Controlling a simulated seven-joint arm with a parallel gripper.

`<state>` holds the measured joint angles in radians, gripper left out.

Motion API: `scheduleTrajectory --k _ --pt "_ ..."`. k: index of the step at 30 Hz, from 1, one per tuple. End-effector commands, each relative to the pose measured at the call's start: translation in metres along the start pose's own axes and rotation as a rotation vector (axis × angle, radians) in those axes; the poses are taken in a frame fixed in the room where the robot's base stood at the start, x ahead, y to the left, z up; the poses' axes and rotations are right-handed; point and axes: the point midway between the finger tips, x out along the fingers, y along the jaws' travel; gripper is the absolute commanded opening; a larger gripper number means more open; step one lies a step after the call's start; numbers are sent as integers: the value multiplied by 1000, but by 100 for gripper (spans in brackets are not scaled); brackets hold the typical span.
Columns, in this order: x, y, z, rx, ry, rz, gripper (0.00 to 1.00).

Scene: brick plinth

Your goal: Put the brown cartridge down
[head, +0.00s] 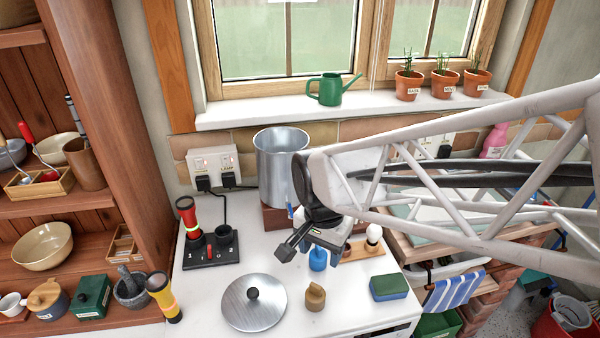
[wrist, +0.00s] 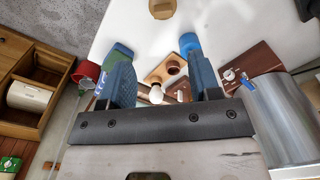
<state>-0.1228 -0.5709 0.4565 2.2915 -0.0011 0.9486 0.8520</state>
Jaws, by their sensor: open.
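A small wooden rack (head: 369,252) stands on the white counter behind my gripper; it also shows in the wrist view (wrist: 154,77). A brown round piece, which looks like the brown cartridge (wrist: 173,67), sits upright at the rack in the wrist view. A white-topped piece (head: 373,234) stands in the rack beside it. My gripper (head: 312,252) is open above the counter, its blue fingers (wrist: 163,80) apart with nothing clearly held between them. In the head view my gripper partly hides the rack. A blue piece (head: 318,259) stands just below my gripper.
A steel pot (head: 281,160) stands on a brown block behind my gripper. A pot lid (head: 253,303), a tan knobbed piece (head: 315,297) and a green-blue sponge (head: 389,287) lie in front. A black torch charger (head: 211,250) is at left. Bare counter lies between them.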

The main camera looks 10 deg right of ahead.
Motion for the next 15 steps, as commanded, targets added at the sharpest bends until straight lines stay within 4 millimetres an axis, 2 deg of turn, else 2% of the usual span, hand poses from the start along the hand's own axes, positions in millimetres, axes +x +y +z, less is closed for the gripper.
scheduleTrajectory --k 5,15 --pt "-23 17 2 -136 36 -32 57" --pt "-69 64 13 -522 151 -72 57"
